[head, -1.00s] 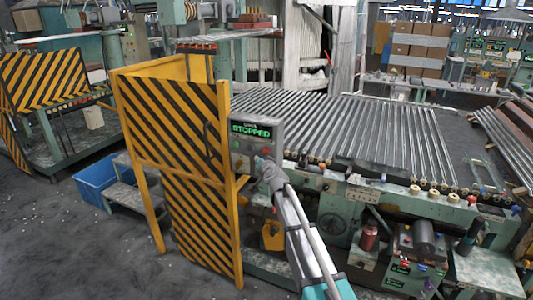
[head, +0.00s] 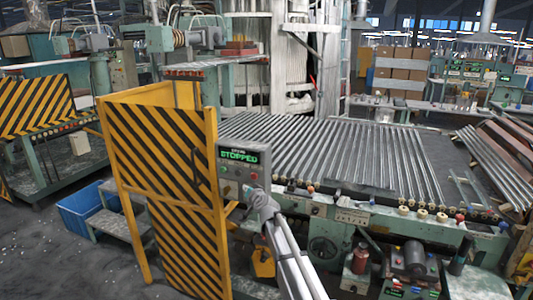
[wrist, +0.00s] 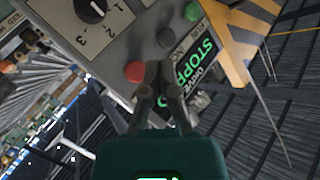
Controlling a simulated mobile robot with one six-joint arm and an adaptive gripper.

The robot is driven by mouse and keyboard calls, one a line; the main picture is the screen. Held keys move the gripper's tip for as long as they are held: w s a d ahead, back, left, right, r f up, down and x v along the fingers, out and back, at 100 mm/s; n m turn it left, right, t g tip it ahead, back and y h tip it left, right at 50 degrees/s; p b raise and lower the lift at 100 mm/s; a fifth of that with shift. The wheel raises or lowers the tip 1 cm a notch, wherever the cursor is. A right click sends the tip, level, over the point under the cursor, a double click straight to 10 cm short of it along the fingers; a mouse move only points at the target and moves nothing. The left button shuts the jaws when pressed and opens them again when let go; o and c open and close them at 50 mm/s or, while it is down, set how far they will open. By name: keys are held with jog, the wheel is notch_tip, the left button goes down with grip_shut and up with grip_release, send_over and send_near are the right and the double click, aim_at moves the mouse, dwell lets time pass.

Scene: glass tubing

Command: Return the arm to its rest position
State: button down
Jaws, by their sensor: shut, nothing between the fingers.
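My gripper (head: 254,194) is at the lower right of the grey control panel (head: 228,175) beside the striped guard. In the wrist view my gripper (wrist: 157,70) is shut and empty, its dark fingers together in front of the panel face (wrist: 105,50). A red button (wrist: 135,71) shows just left of the fingertips, a dark button (wrist: 166,37) above them and a green button (wrist: 192,11) farther up. Whether the fingers touch the panel cannot be told. The panel's display (head: 240,156) reads STOPPED in green. My arm runs from the lower edge of the head view up to the panel.
A yellow-and-black guard (head: 165,170) stands left of the panel. A roller bed with glass tubes (head: 330,145) lies behind and to the right. A blue bin (head: 80,210) stands left on open floor.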

jog(key=s+d+f+g+h, duration=0.2)
jog(key=s+d+f+g, duration=0.2)
jog(key=s+d, duration=0.5)
jog(key=s+d+f+n+g+h, duration=0.1)
jog(key=s+d+f+g+h, duration=0.1)
jog(key=s+d+f+g, duration=0.3)
jog(key=s+d+f+g+h, duration=0.3)
jog(key=s+d, duration=1)
jog(key=s, duration=1.1)
notch_tip(320, 180, down, 3)
jog(key=shift+s+d+f+n+g, duration=0.1)
jog(key=shift+s+d+n+g, duration=0.3)
jog(key=shift+g, duration=0.7)
jog(key=shift+w, duration=0.1)
